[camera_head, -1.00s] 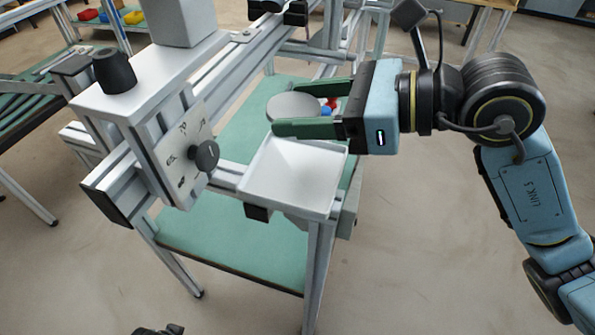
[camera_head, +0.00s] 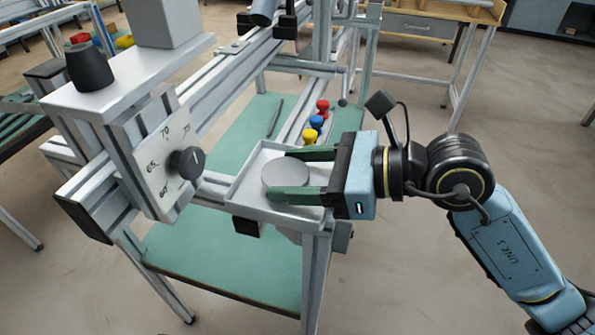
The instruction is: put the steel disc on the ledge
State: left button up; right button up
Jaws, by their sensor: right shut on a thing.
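The steel disc (camera_head: 285,175) is a round, flat grey plate in the head view. My right gripper (camera_head: 280,174) comes in from the right, and its two green fingers are shut on the disc's sides. The disc lies flat over the ledge (camera_head: 246,198), a pale grey shelf with a low rim at the near end of the frame jig. I cannot tell whether the disc touches the ledge or is just above it. The fingers and disc hide part of the ledge. My left gripper is out of view.
The jig's aluminium rail (camera_head: 215,95) runs left of the ledge, with a scale plate (camera_head: 165,150) and black knob (camera_head: 187,163). Red, blue and yellow knobbed pieces (camera_head: 316,122) and a dark rod (camera_head: 275,118) lie on the green shelf (camera_head: 236,130) behind.

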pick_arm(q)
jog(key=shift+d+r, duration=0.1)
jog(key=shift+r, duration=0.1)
pick_arm(e)
jog(key=shift+f, duration=0.1)
jog(key=o, duration=1.2)
jog(key=shift+c, duration=0.2)
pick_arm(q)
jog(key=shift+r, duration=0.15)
